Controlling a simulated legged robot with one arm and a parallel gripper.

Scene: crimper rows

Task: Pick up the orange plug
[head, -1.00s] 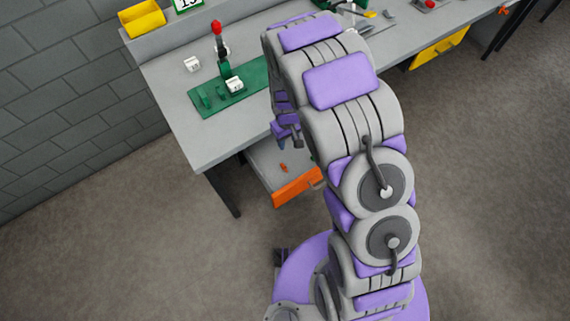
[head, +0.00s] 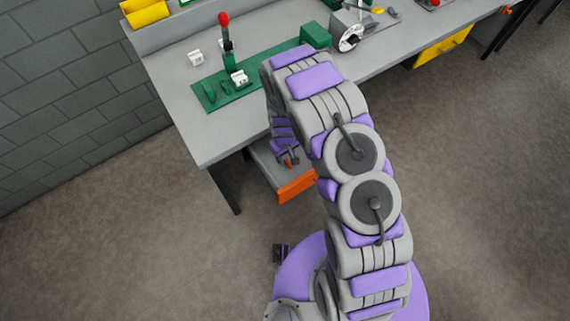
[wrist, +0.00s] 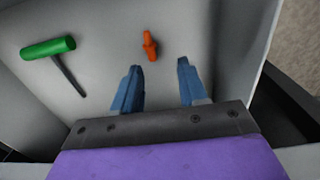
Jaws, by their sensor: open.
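The orange plug (wrist: 150,46) lies on the light grey floor of an open drawer in the wrist view. It also shows small in the head view (head: 290,163), close beside my gripper. My gripper (wrist: 158,70) is open, with two blue fingers pointing toward the plug. The plug lies just beyond the fingertips, roughly in line with the gap between them. Nothing is between the fingers. The drawer has an orange front (head: 298,188) and sits under the grey workbench.
A green-handled tool (wrist: 48,47) lies in the drawer left of the plug. Drawer walls stand close on both sides. The bench top (head: 185,85) above carries a green fixture (head: 215,98) with a red-knobbed lever and white blocks. A yellow drawer (head: 443,45) is open farther right.

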